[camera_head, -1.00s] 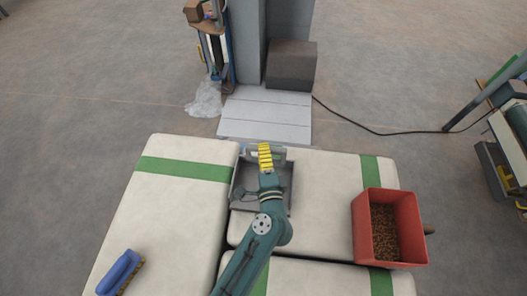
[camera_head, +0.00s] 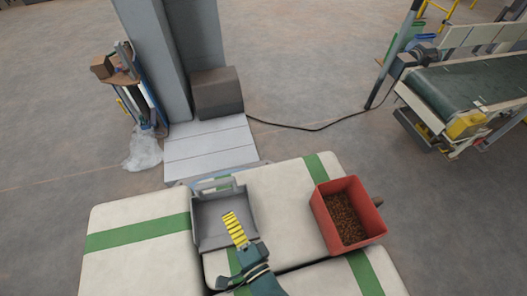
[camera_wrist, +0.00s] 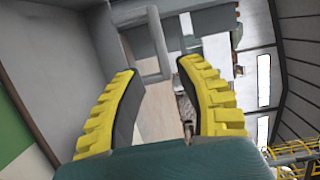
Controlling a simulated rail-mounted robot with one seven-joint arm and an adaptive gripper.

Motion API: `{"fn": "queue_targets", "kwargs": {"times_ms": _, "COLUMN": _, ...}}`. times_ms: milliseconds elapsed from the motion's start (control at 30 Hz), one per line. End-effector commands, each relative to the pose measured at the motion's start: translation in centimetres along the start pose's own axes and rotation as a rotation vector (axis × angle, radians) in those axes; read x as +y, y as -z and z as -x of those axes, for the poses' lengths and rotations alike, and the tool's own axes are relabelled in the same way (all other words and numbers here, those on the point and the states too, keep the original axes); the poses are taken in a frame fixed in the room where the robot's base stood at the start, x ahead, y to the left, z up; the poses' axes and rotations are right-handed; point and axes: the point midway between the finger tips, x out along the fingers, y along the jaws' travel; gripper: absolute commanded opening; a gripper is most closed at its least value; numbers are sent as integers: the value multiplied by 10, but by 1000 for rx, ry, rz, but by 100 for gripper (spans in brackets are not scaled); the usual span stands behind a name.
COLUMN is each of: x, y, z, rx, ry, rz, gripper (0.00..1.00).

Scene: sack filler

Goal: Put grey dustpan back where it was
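The grey dustpan (camera_head: 206,232) lies on the white sacks, its open pan facing up and its handle (camera_head: 214,184) at the far end. My gripper (camera_head: 235,228) is over the near right part of the pan, short of the handle. In the wrist view, the yellow ribbed fingers (camera_wrist: 158,70) stand apart with nothing held between them. A grey part that looks like the dustpan's handle (camera_wrist: 155,28) shows beyond the fingertips. Contact between my gripper and the pan cannot be told.
A red bin (camera_head: 325,213) of brown pellets stands on the right sack. White sacks (camera_head: 140,270) with green stripes bear the dustpan. A grey platform (camera_head: 210,148) and column lie beyond. A conveyor (camera_head: 470,90) stands at the far right, with a cable across the floor.

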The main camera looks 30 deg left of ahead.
Motion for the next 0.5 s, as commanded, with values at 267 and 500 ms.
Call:
{"fn": "queue_targets", "kwargs": {"times_ms": 267, "x": -29, "y": 34, "z": -2, "rx": 44, "ry": -41, "rz": 201, "gripper": 36}}
{"fn": "queue_targets", "kwargs": {"times_ms": 500, "x": -218, "y": 174, "z": 59, "rx": 475, "ry": -295, "rz": 1066, "gripper": 36}}
